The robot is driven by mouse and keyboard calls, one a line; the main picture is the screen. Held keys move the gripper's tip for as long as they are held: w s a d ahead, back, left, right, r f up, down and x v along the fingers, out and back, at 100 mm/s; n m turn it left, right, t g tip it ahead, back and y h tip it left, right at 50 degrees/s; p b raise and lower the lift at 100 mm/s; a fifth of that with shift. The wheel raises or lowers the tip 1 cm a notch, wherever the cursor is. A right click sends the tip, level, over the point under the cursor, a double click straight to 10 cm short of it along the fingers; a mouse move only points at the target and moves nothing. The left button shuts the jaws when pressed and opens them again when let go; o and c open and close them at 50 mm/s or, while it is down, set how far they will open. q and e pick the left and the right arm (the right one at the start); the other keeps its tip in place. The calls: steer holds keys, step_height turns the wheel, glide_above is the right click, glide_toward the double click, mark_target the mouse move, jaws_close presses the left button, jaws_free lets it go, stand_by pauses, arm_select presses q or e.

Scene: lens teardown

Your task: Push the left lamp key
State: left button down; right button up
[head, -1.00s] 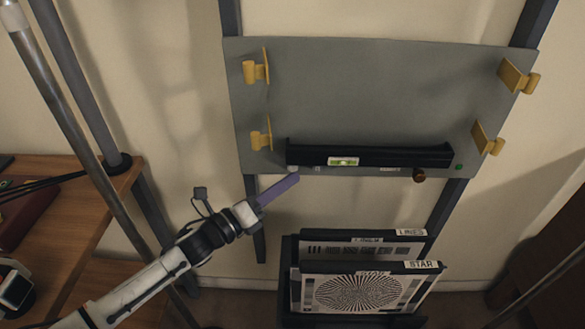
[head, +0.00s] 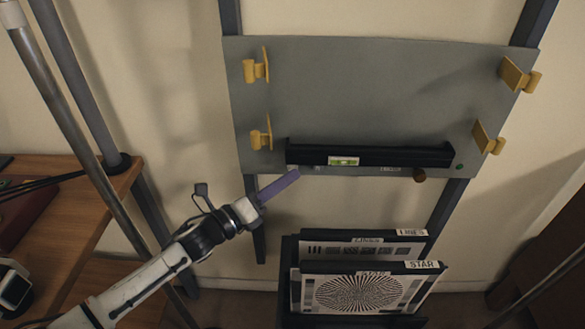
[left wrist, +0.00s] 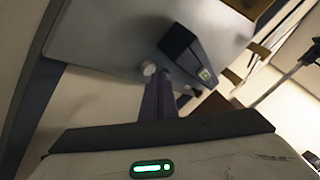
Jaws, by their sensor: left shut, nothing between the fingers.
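A grey panel (head: 370,90) is mounted on dark uprights. My left gripper (head: 294,173) comes in from the lower left, with its purple-grey fingers together and nothing between them. Its tips are at the panel's lower left edge, just below the left end of a black ledge (head: 400,155). In the left wrist view, a small round white knob (left wrist: 149,68), which looks like the left key, sits right by the tips of the fingers (left wrist: 157,84). I cannot tell whether they touch. In the head view the fingertips hide that spot. My right gripper is out of view.
Yellow clips (head: 255,67) stand out from the panel's sides. A green vial (head: 343,161) is on the ledge, and a brown knob (head: 419,175) hangs below it. A rack with the STAR chart (head: 362,292) stands below. A wooden desk (head: 60,215) is at the left.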

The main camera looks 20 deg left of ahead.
arm_select(q)
steer(key=shift+w+a, duration=0.15)
steer(key=shift+w, duration=0.3)
stand_by(0.3)
steer(key=shift+s, duration=0.1)
steer(key=shift+s+d, duration=0.25)
steer(key=shift+s, duration=0.55)
steer(key=s+d+p, duration=0.1)
steer(key=s+p, duration=0.1)
steer(key=s, duration=0.3)
steer(key=shift+s+d, duration=0.3)
steer(key=shift+s, duration=0.1)
